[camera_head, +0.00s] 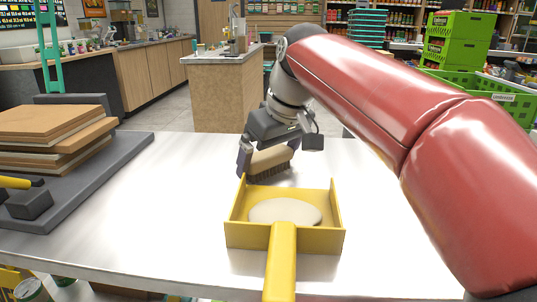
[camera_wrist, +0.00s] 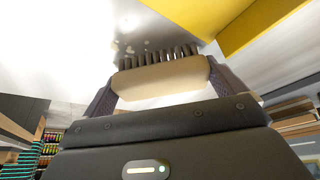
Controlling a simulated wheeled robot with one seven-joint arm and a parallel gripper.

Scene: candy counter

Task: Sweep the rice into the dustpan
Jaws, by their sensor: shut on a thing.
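My gripper (camera_head: 267,153) is shut on a brush (camera_head: 271,161) with a pale handle and dark bristles pointing down at the table. The wrist view shows the brush (camera_wrist: 162,80) between both fingers. A yellow dustpan (camera_head: 240,238) lies on the table nearer to me, its handle towards me. The brush is just beyond its far edge; I cannot tell if they touch. A pale, flat oval heap (camera_head: 285,211), apparently rice, lies in the dustpan. A few pale specks (camera_wrist: 124,50) show near the bristles in the wrist view; they may be loose grains.
The white table (camera_head: 170,215) is clear left of the dustpan. A dark grey board (camera_head: 95,180) on the left bears a stack of brown boards (camera_head: 50,135) and a yellow-handled tool (camera_head: 15,183). Green crates (camera_head: 455,50) stand in the right background.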

